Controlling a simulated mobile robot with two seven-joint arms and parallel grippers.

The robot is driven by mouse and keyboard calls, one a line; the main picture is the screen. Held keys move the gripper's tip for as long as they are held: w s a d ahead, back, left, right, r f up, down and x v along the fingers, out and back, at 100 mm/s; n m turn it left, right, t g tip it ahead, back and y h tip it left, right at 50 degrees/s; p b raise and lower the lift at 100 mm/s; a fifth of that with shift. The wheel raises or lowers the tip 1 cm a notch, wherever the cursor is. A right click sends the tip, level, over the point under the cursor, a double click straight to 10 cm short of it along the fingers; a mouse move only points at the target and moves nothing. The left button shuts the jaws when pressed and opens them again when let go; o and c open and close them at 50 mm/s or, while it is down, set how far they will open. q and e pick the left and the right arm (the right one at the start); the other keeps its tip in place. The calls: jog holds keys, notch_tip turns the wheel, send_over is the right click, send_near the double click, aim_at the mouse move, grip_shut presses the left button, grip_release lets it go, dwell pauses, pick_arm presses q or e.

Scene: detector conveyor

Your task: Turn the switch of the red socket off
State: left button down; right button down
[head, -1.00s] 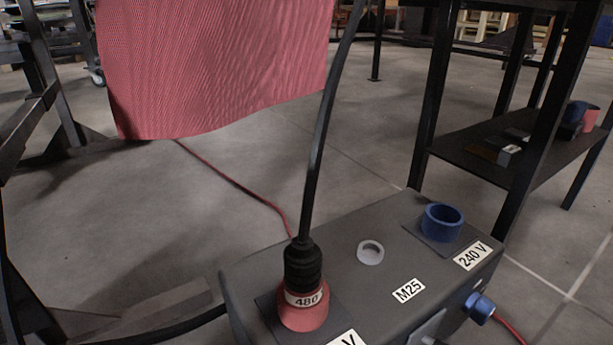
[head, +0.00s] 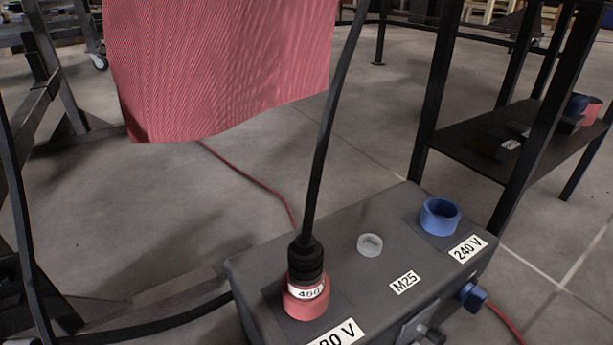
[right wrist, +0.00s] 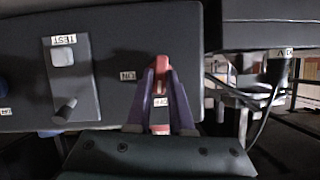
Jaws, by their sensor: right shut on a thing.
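The dark grey box (head: 385,240) stands on the floor at the lower right of the head view. Its red socket (head: 306,303) holds a black plug (head: 305,262) with a cable rising from it. In the right wrist view, the red switch (right wrist: 160,64) is on the box's dark face, with an ON label (right wrist: 127,76) to its left and an OFF label (right wrist: 161,102) below its upper end. My right gripper (right wrist: 160,77), with purple fingers, is shut on the red switch, one finger on each side. My left gripper is in neither view.
A blue socket (head: 439,217) and a pale round part (head: 369,245) are on the box top. A blue knob (head: 472,297) juts from its side. A TEST panel (right wrist: 73,80) is left of the switch. A black shelf (head: 490,145) stands behind. A red curtain (head: 220,65) hangs at upper left.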

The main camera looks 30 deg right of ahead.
jog(key=shift+a+n+h, duration=0.1)
jog(key=shift+n+h, duration=0.2)
jog(key=shift+n, duration=0.2)
dwell(0.3)
jog(key=c, duration=0.8)
grip_release()
jog(key=p+v, duration=0.3)
jog(key=v, duration=0.7)
